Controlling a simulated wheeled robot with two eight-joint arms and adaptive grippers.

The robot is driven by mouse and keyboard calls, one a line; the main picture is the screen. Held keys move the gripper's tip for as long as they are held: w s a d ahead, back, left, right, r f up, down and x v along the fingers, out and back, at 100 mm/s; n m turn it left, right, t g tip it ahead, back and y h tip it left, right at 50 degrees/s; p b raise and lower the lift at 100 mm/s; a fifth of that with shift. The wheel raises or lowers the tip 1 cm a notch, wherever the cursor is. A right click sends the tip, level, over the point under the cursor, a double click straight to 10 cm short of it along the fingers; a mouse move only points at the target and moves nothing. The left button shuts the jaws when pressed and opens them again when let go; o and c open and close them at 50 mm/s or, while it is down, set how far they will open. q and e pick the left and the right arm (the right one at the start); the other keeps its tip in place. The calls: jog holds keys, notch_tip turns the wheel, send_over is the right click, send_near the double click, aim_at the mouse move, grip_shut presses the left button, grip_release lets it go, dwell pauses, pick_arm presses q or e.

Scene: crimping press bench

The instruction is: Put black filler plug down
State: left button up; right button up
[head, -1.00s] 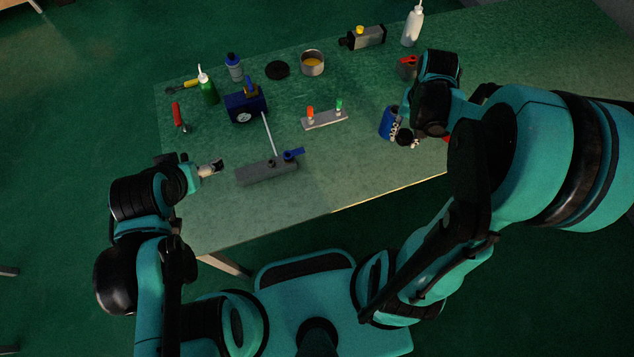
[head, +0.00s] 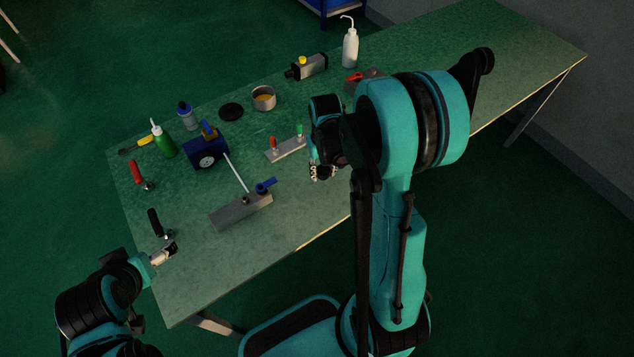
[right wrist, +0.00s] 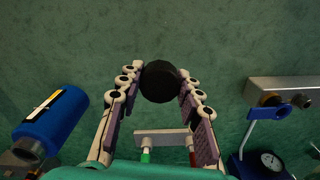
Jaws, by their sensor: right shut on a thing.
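The black filler plug (right wrist: 160,82) is a dark round piece between the fingertips of my right gripper (right wrist: 160,88) in the right wrist view. The gripper is shut on it, with bench surface behind; I cannot tell the plug's height above it. In the head view my right gripper (head: 320,172) is over the bench near its front edge, just right of the small plate with red and green pegs (head: 286,149); the plug is not clear there. My left gripper (head: 164,253) is at the bench's left front edge; its finger opening is too small to judge.
The grey block with a blue lever (head: 240,210) lies between the grippers. A blue gauge box (head: 206,154), black disc (head: 231,111), metal cup (head: 264,98) and several bottles stand behind. A blue cylinder (right wrist: 50,122) is left in the wrist view. Bare bench surrounds the plug.

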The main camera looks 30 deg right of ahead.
aim_at(317, 185)
jog(key=shift+w+a+f, duration=0.55)
jog(key=shift+a, duration=0.05)
jog(key=shift+f+b, duration=1.05)
jog(key=shift+f, duration=0.95)
jog(key=o, duration=1.3)
jog(key=shift+f, duration=0.15)
jog(key=shift+c, duration=0.2)
